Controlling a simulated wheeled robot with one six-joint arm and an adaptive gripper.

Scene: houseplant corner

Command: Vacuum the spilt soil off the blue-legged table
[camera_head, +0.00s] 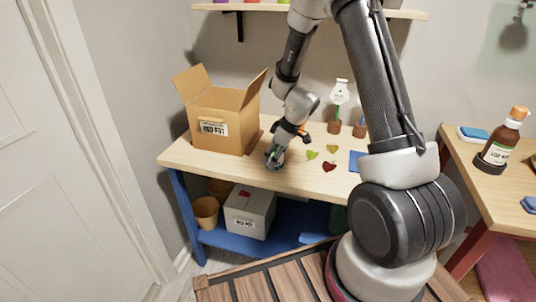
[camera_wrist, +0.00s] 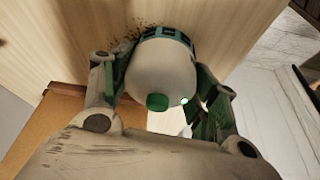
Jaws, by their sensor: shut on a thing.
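The blue-legged table (camera_head: 220,160) has a pale wood top and a blue lower shelf. My gripper (camera_head: 277,150) is over its front left part, shut on a small round hand vacuum (camera_head: 271,159). In the wrist view the vacuum (camera_wrist: 165,75) is a pale grey dome with a green button and a green slotted rim, between the fingers of my gripper (camera_wrist: 160,100). The vacuum is down at the tabletop; exact contact is hard to tell. Dark spilt soil (camera_wrist: 122,46) lies on the wood beside the vacuum's rim. In the head view I cannot make out the soil.
An open cardboard box (camera_head: 222,118) stands left of my gripper. Leaf-shaped pieces, one red (camera_head: 329,167), and a blue flat piece (camera_head: 356,161) lie to the right. A grey box (camera_head: 249,212) sits on the lower shelf. A red-legged table with a brown bottle (camera_head: 502,140) is farther right.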

